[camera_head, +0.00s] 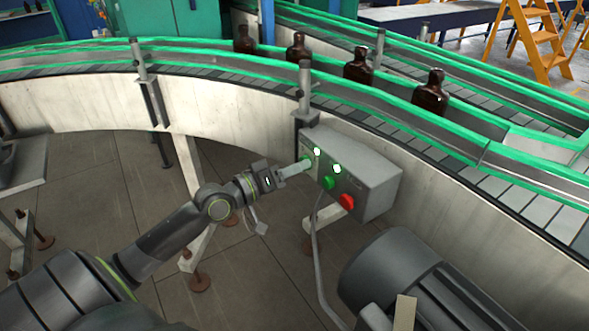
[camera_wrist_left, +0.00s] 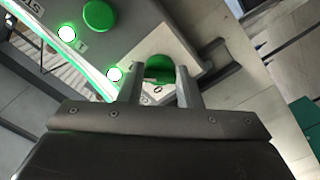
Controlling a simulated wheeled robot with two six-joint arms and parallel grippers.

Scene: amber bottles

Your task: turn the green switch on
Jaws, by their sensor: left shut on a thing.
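The green switch (camera_wrist_left: 158,68) is a round green knob on a pale plate at the end of the grey control box (camera_head: 362,163). In the head view its green edge (camera_head: 307,158) shows just past my gripper's tips. My left gripper (camera_head: 298,167) reaches it from the left. In the left wrist view the two fingers (camera_wrist_left: 159,88) stand on either side of the knob, shut on it. Two lamps on the box glow, one by the switch (camera_head: 317,151) and one by the green button (camera_head: 337,168). My right gripper is not in view.
A green button (camera_head: 328,182) and a red button (camera_head: 347,201) sit lower on the box. A curved conveyor (camera_head: 230,104) with green rails carries several amber bottles (camera_head: 430,93) behind it. A grey motor-like body (camera_head: 385,265) stands at lower right. Open floor (camera_head: 255,285) lies below the box.

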